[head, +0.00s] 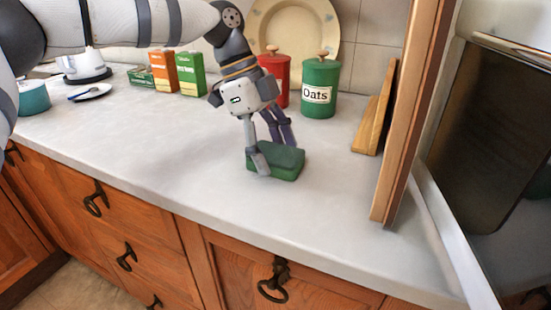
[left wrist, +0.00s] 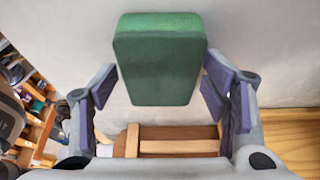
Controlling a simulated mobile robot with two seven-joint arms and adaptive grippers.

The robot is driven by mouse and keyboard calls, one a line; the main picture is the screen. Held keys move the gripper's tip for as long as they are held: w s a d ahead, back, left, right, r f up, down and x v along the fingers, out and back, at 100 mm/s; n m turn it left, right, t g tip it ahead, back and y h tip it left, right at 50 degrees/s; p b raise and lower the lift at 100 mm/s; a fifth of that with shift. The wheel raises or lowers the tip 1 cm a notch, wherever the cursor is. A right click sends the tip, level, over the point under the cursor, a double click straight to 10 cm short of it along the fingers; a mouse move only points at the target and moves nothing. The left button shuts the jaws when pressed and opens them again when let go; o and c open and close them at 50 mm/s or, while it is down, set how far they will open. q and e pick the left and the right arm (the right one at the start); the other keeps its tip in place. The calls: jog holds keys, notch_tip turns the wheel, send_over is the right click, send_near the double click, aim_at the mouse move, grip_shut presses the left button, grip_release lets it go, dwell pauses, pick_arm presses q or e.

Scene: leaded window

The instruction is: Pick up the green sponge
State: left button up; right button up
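The green sponge (head: 287,165) is a dark green block lying on the pale countertop, right of the centre in the head view. In the left wrist view the sponge (left wrist: 159,62) fills the upper middle. My left gripper (head: 273,157) is low over the counter, with one finger in front of the sponge and the other behind it. In the left wrist view its fingers stand apart on either side of the sponge's near end, with small gaps visible. Finger contact is not clear in the head view. My right gripper is out of view.
A green Oats canister (head: 320,88) and a red canister (head: 274,74) stand behind the sponge. Wooden boards (head: 377,112) lean at the right. The counter (head: 130,135) left of the sponge is clear.

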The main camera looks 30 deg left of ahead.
aim_at(280, 153)
pick_arm(q)
jog(key=c, duration=0.4)
jog(key=shift+c, duration=0.2)
notch_tip(280, 153, up, 3)
jog(key=shift+r, duration=0.1)
jog(key=s+r+p, duration=0.3)
jog(key=s+r, duration=0.7)
jog(key=s, duration=0.4)
jog(key=shift+a, duration=0.35)
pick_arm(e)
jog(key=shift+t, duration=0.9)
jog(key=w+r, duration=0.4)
